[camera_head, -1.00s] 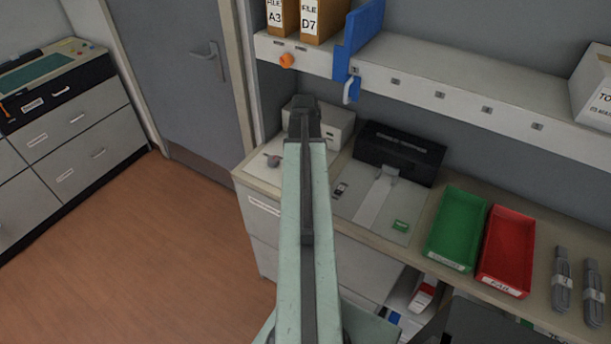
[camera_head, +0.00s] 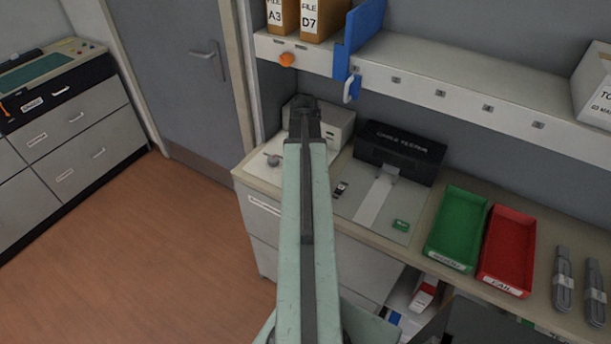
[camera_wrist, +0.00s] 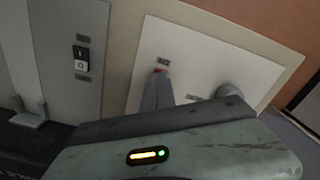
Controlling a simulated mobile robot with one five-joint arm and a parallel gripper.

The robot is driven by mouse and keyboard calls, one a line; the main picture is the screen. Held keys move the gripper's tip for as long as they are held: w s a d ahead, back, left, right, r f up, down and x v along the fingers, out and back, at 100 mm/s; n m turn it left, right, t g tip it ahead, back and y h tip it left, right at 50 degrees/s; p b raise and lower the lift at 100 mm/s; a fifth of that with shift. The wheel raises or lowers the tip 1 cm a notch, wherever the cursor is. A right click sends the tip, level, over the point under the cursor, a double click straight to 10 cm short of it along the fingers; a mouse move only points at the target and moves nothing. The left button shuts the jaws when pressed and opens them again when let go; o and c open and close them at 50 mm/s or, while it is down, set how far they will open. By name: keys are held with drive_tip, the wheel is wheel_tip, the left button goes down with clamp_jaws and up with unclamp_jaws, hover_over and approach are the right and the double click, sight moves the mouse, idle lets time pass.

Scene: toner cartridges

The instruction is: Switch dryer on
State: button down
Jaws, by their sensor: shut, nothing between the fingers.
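A white panel (camera_wrist: 200,60) lies under my gripper (camera_wrist: 158,88) in the wrist view. It carries a grey round knob (camera_wrist: 231,91) and small dark labels. A small red spot (camera_wrist: 160,70) shows at the fingertips; whether it is a button or lamp, and whether the fingers touch it, I cannot tell. In the head view the panel (camera_head: 262,167) lies on the counter, in front of a pale box (camera_head: 336,124) partly hidden by my gripper (camera_head: 305,107). No readable label names the dryer. My gripper is shut and empty.
A grey board with a black-and-white rocker switch (camera_wrist: 82,58) lies beside the panel. A black tester (camera_head: 400,152) stands behind that board. Green (camera_head: 458,230) and red (camera_head: 508,250) trays lie right. A shelf (camera_head: 440,88) with a blue bracket (camera_head: 358,40) overhangs the counter.

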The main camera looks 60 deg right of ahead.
drive_tip(key=shift+f+b, duration=0.6)
drive_tip(key=shift+f, duration=0.05)
drive_tip(key=shift+r, duration=0.1)
wheel_tip(320, 180, up, 7)
drive_tip(key=p, duration=0.7)
idle(0.4)
